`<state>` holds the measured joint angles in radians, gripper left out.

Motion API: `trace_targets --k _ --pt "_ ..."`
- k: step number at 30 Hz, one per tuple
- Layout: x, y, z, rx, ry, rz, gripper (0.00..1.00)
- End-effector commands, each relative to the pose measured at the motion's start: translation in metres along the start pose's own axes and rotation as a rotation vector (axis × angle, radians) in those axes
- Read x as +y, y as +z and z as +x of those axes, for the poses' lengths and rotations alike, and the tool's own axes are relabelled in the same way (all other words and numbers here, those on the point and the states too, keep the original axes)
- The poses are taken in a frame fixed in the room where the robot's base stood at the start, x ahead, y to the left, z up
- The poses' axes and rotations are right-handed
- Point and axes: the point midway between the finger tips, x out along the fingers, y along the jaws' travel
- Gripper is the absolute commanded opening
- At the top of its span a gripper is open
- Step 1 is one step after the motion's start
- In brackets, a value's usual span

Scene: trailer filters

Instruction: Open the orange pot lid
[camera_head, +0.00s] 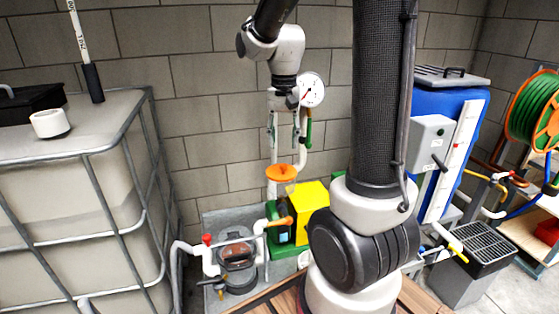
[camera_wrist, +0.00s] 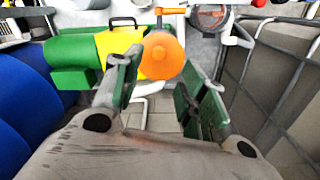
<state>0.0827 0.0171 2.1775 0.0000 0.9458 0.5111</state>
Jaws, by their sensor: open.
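The orange pot lid (camera_head: 281,172) sits on a translucent pot in the middle of the head view, in front of the grey wall. In the wrist view the orange lid (camera_wrist: 162,57) shows from above, beyond and between the fingertips. My gripper (camera_head: 287,126) hangs above the lid with its fingers pointing down, apart from it. In the wrist view my gripper (camera_wrist: 165,88) is open, with green pads on both fingers and nothing between them. The left finger partly overlaps the view of the lid's left side.
A green and yellow pump (camera_head: 309,205) stands right beside the pot. A round gauge (camera_head: 311,90) and white pipes rise close behind my gripper. A caged tank (camera_head: 70,185) stands at left, a blue tank (camera_head: 452,150) at right. A dark-lidded strainer (camera_head: 237,255) sits lower left.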

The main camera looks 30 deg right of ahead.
Motion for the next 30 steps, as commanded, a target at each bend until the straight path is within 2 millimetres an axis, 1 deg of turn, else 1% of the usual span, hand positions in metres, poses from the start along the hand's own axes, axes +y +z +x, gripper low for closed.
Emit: trace_targets --k 9,12,17,24,26,30 --pt "0.001 0.001 0.05 -0.004 0.002 0.001 0.42" --pt "0.0 0.001 0.063 -0.003 0.002 0.001 0.42" --pt "0.001 0.001 0.074 -0.003 0.001 0.001 0.42" --pt "0.0 0.001 0.075 -0.001 0.001 0.0 0.42" --pt "0.0 0.001 0.075 -0.001 0.001 0.0 0.33" --pt "0.0 0.001 0.075 -0.001 0.001 0.0 0.07"
